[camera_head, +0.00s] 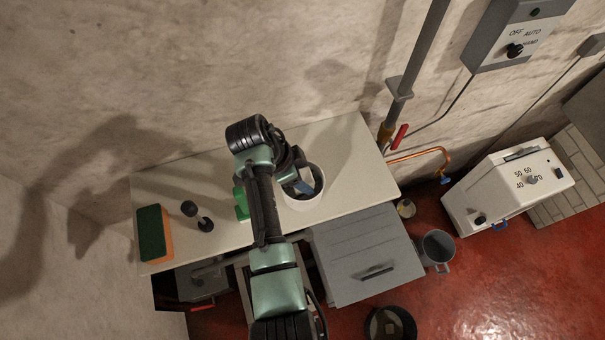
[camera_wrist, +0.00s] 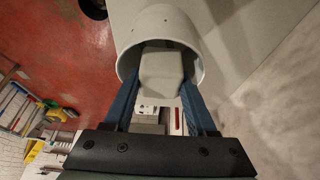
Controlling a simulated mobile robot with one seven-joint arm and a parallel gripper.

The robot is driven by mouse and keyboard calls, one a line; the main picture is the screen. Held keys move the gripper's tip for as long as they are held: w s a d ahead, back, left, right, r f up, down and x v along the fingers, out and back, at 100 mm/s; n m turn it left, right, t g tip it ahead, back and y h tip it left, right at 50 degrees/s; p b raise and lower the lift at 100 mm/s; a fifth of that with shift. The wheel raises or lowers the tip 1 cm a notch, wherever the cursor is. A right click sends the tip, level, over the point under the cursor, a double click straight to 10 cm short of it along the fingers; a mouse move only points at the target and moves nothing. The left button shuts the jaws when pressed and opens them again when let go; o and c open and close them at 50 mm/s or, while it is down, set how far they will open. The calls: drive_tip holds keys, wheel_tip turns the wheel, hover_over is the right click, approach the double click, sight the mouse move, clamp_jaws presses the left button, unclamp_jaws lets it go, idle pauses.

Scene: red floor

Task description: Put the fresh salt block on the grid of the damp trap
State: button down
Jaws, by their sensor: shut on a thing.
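The damp trap (camera_head: 318,190) is a white round open tub on the pale worktop, partly hidden by my arm. In the wrist view its white wall and rim (camera_wrist: 165,16) curve around my fingertips. My gripper (camera_head: 300,186) reaches down into its mouth. In the wrist view the two blue fingers of my gripper (camera_wrist: 160,88) are shut on the salt block (camera_wrist: 161,66), a pale, bevelled block. The block sits within the rim's outline. The grid is hidden behind the block, and I cannot tell whether the block touches it.
On the worktop (camera_head: 225,242) stand a green item (camera_head: 240,203) beside my arm, a dark dumbbell-shaped object (camera_head: 197,216) and a green-and-orange sponge (camera_head: 154,233). A grey cabinet (camera_head: 360,255), a bucket (camera_head: 437,248) and a white dial unit (camera_head: 510,188) stand right. A pipe runs behind.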

drive_tip(key=c, duration=0.5)
unclamp_jaws()
drive_tip(key=shift+f, duration=0.1)
drive_tip(key=shift+r, duration=0.25)
drive_tip(key=v, duration=1.2)
drive_tip(key=shift+b, duration=0.3)
